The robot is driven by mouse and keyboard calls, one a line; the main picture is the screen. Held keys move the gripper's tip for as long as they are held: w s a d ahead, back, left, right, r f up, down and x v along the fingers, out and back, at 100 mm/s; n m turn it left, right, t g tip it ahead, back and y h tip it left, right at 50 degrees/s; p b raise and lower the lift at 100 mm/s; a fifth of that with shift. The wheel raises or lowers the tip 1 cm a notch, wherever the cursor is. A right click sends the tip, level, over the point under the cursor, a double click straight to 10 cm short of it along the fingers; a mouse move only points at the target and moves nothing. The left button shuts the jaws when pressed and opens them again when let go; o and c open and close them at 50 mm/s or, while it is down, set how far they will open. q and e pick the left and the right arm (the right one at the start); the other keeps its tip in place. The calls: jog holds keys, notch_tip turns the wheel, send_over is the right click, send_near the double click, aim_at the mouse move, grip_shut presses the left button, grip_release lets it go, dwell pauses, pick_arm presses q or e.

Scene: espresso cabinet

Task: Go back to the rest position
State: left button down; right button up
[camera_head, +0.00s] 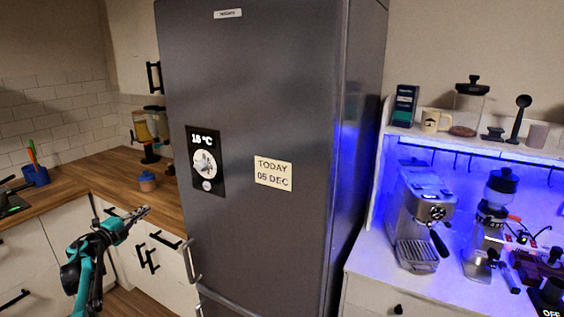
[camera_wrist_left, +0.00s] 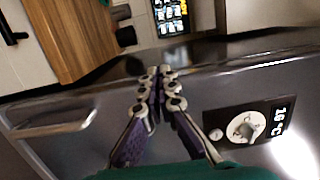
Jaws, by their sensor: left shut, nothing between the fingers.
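My left gripper (camera_head: 140,213) is in front of the white drawers at the lower left in the head view, left of the fridge. In the left wrist view its fingers (camera_wrist_left: 160,82) are together, with nothing between them, and the fridge front lies behind them. The tall grey fridge (camera_head: 262,130) stands in the middle of the head view and is closed. My right gripper is not in view.
The fridge handle (camera_head: 192,262) is close to the right of my left gripper. An espresso machine (camera_head: 418,215) and a grinder (camera_head: 487,235) stand in the cabinet at right.

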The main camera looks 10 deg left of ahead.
pick_arm(q)
jog(key=s+d+r+n+t+y, duration=0.1)
jog(key=d+r+n+y, duration=0.35)
jog(key=r, duration=0.45)
jog(key=s+d+r+n+t+y, duration=0.1)
jog(key=d+r+n+y, duration=0.2)
jog(key=d+r+n, duration=0.45)
jog(key=s+d+r+n+g+y, duration=0.1)
jog(key=s+d+r+n+y, duration=0.1)
jog(key=s+d+y, duration=0.15)
jog(key=s+d+f+n+g+h, duration=0.2)
jog(key=s+d+f+g, duration=0.1)
jog(key=s+d+f, duration=0.6)
jog(key=s+d+f+n+g+h+b, duration=0.1)
jog(key=s+d+f+g, duration=0.3)
jog(key=s+d+f, duration=0.5)
jog(key=s+d+f+n+g+h, duration=0.3)
jog(key=s+d+f, duration=0.7)
jog(key=s, duration=1)
jog(key=shift+s+f+n+g+h, duration=0.3)
jog(key=shift+f+g, duration=0.4)
jog(key=shift+d, duration=0.1)
